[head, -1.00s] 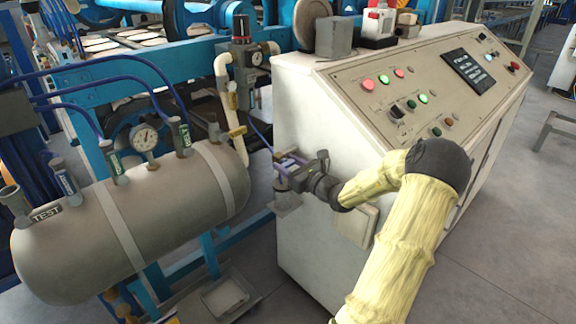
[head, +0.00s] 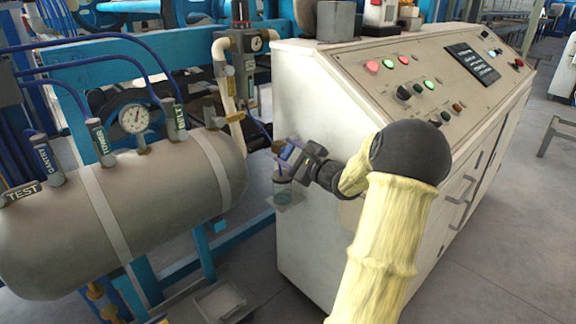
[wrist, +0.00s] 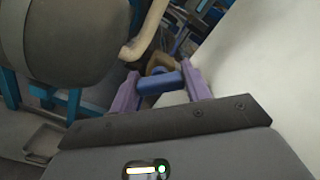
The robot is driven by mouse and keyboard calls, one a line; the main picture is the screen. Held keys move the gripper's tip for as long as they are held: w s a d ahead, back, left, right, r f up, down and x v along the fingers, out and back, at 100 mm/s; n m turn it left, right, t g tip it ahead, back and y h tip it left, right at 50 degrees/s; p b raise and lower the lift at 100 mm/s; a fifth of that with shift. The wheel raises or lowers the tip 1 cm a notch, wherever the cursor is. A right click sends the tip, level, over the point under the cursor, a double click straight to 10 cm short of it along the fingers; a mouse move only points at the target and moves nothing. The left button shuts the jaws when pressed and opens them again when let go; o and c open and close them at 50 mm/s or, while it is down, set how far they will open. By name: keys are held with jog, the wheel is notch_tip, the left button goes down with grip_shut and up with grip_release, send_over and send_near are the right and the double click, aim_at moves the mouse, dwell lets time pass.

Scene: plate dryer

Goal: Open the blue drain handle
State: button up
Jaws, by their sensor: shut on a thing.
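The blue drain handle (wrist: 160,83) is a short blue bar between the two purple fingers of my gripper (wrist: 158,86) in the wrist view. The fingers are shut on it, one at each end. In the head view my gripper (head: 285,157) is at the left side of the white control cabinet (head: 304,231), and a bit of blue shows between its fingers. The handle's mount is mostly hidden by the gripper.
A grey tank (head: 160,210) with labelled valves and a gauge (head: 134,118) is left of the gripper. The cabinet wall is close on the right. A cream pipe (head: 228,90) and a regulator (head: 243,65) stand behind. A tray (head: 220,300) lies low in front.

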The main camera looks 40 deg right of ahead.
jog(key=n+b, duration=0.3)
jog(key=b, duration=0.3)
jog(key=f+n+b, duration=0.1)
jog(key=n+b, duration=0.2)
jog(key=b, duration=0.3)
jog(key=shift+n, duration=0.3)
jog(key=n+b, duration=0.2)
jog(key=b, duration=0.2)
jog(key=shift+r, duration=0.15)
jog(key=shift+r+n+b, duration=0.1)
jog(key=shift+n+b, duration=0.2)
jog(key=shift+b, duration=0.1)
jog(key=shift+r, duration=0.1)
jog(key=o, duration=1)
jog(key=shift+c, duration=0.2)
